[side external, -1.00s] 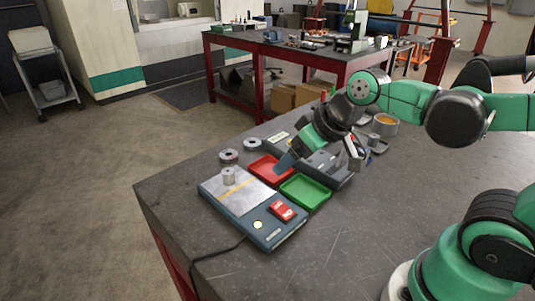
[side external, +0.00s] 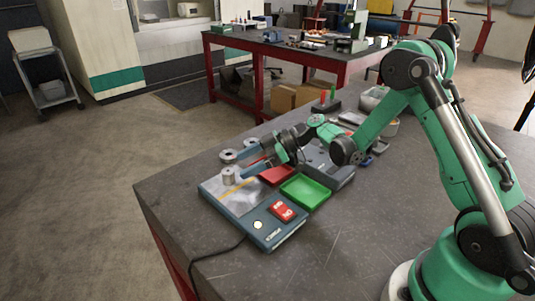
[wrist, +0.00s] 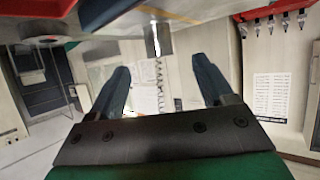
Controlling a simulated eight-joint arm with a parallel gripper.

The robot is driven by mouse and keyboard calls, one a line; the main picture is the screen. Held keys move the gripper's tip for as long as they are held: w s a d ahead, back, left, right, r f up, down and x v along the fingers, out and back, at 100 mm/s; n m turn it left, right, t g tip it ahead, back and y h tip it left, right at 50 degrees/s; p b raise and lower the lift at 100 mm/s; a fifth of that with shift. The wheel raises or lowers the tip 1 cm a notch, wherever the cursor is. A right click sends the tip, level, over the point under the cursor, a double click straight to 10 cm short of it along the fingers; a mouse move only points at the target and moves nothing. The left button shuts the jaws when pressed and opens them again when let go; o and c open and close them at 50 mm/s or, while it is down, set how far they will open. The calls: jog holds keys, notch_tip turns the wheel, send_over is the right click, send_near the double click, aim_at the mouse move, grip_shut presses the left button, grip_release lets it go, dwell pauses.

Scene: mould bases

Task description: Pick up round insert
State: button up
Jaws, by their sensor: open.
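The round insert, a short grey metal cylinder (side external: 228,175), stands upright on the flat plate of the blue-grey device (side external: 248,217). In the wrist view the insert (wrist: 158,40) appears at the top, in line with the gap between the fingers. My gripper (side external: 244,160) is open and empty, low over the device's back edge. Its two blue fingers point toward the insert and are close to it. In the wrist view my gripper (wrist: 160,66) shows its fingers spread on either side, with the insert beyond the tips.
A red tray (side external: 276,176) is beside the device, partly under my gripper, and a green tray (side external: 305,193) is nearer. Two metal rings, one (side external: 228,157) behind the insert and another farther back, lie near the fingers. A red switch (side external: 282,211) is on the device.

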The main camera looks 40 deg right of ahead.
aim_at(232, 170)
jog(key=x, duration=0.5)
jog(key=shift+a, duration=0.1)
grip_shut()
